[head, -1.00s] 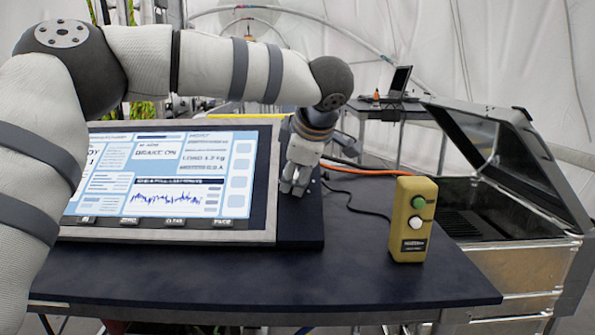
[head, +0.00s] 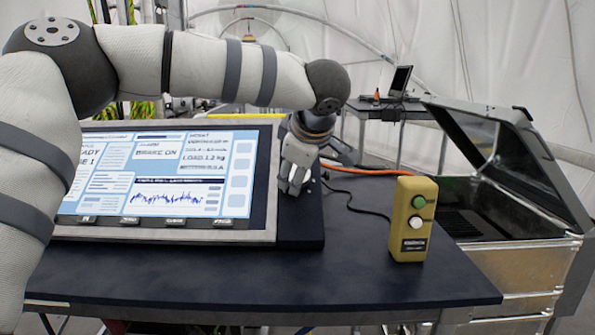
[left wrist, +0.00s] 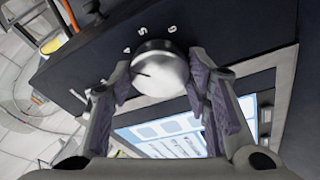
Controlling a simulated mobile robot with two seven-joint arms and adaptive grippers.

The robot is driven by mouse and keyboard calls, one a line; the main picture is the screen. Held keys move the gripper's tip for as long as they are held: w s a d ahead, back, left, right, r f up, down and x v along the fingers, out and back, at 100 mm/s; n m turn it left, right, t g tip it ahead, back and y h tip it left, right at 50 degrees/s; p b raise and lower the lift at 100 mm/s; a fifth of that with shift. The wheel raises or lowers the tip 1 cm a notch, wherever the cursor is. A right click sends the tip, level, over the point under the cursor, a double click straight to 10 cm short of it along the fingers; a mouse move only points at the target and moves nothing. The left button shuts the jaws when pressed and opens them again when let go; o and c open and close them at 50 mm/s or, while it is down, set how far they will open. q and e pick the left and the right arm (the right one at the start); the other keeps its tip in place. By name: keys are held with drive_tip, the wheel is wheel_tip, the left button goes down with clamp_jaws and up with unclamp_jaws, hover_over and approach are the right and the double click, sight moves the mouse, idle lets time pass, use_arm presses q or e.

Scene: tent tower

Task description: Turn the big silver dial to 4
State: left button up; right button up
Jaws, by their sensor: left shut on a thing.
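The big silver dial (left wrist: 158,70) sits on the dark panel beside the screen, seen in the left wrist view. A dark pointer line on its face points left in that view. White numerals ring its upper left side; they are small and rotated, so I cannot read surely which one the line meets. My left gripper (left wrist: 161,76) has a finger on each side of the dial and is shut on it. In the head view my left gripper (head: 293,186) is at the panel right of the screen and hides the dial. My right gripper is not in view.
A large screen (head: 165,185) is left of the dial on the dark table (head: 270,285). A yellow box (head: 412,222) with green and white buttons stands to the right. An open metal case (head: 525,265) is at far right. The table front is clear.

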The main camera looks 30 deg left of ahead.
use_arm(q)
drive_tip(key=o, duration=1.2)
drive_tip(key=shift+f, duration=0.1)
drive_tip(key=shift+c, duration=0.2)
drive_tip(key=v, duration=1.2)
